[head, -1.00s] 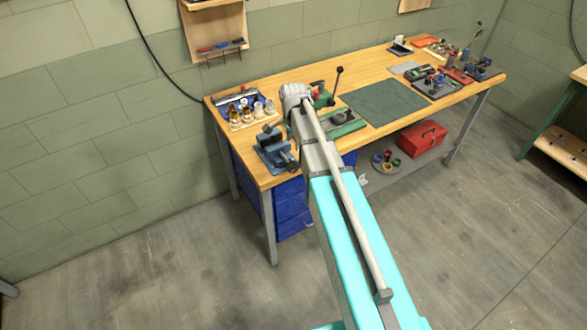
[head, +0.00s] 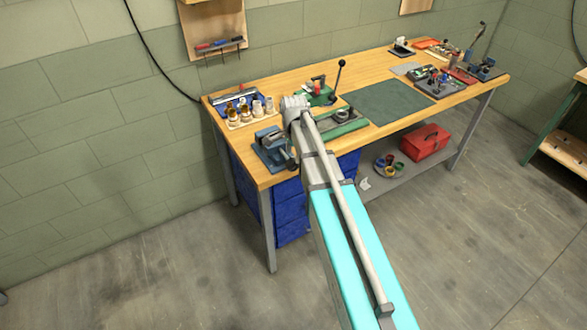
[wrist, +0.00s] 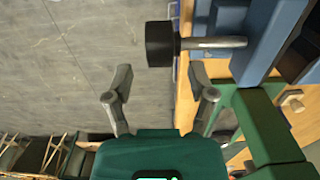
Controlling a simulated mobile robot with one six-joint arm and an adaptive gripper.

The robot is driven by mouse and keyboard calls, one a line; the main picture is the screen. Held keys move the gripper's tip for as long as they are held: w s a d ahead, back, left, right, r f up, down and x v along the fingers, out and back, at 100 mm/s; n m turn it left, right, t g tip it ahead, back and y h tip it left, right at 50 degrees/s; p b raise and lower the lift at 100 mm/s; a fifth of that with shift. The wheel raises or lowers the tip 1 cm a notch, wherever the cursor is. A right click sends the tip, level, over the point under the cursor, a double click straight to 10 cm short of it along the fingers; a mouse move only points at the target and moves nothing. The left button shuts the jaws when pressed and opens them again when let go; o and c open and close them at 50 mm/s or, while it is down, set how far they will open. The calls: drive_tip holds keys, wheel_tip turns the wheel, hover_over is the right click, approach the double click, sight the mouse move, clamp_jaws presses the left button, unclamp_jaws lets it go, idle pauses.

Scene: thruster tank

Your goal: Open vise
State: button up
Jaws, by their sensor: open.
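The blue vise (head: 268,150) stands on the near left corner of the workbench in the head view, just left of the end of my arm. In the wrist view part of the blue vise body (wrist: 272,35) fills the upper right. A metal bar (wrist: 210,43) with a black knob (wrist: 160,44) sticks out from it to the left. My gripper (wrist: 160,90) is open and empty, its two fingers apart. The knob lies ahead of the fingertips in the picture, above the gap, and is not between them. In the head view my arm hides the gripper.
Green fixtures (head: 318,96) with an upright black-knobbed lever stand behind my arm. Bottles in a tray (head: 240,115) sit behind the vise. A green mat (head: 388,102) lies clear to the right. In the wrist view a green frame (wrist: 265,125) is close to the right finger.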

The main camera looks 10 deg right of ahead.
sight(294, 160)
drive_tip(key=shift+f+b, duration=2.1)
drive_tip(key=shift+f, duration=0.3)
drive_tip(key=c, duration=0.8)
drive_tip(key=shift+s, duration=0.1)
drive_tip(key=shift+c, duration=0.9)
